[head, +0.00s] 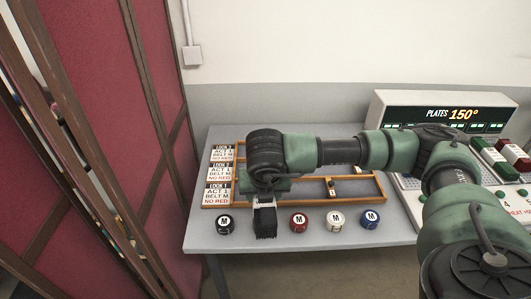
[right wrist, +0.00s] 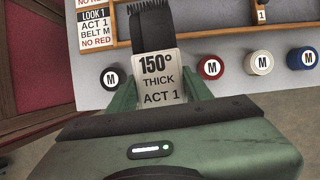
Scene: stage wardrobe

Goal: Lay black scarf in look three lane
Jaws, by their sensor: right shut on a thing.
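My right gripper (head: 265,198) comes in from the right and is shut on the black scarf (head: 265,222), a folded dark strip with a fringed end. In the right wrist view the scarf (right wrist: 150,30) stands out between the green fingers (right wrist: 160,90), with a white tag (right wrist: 158,78) reading "150° THICK ACT 1". The gripper hangs at the front left edge of the wooden lane tray (head: 300,204). Look cards stand at the tray's left end; the look three card (head: 221,152) is the farthest. My right arm hides much of the lanes. My left gripper is out of view.
Belt rolls marked M line the table front: black (head: 225,224), red (head: 299,222), white (head: 335,220) and blue (head: 370,219). A small tan piece (head: 331,187) lies in the tray. A plates sign (head: 450,114) stands right. A red folding screen (head: 110,90) borders the left.

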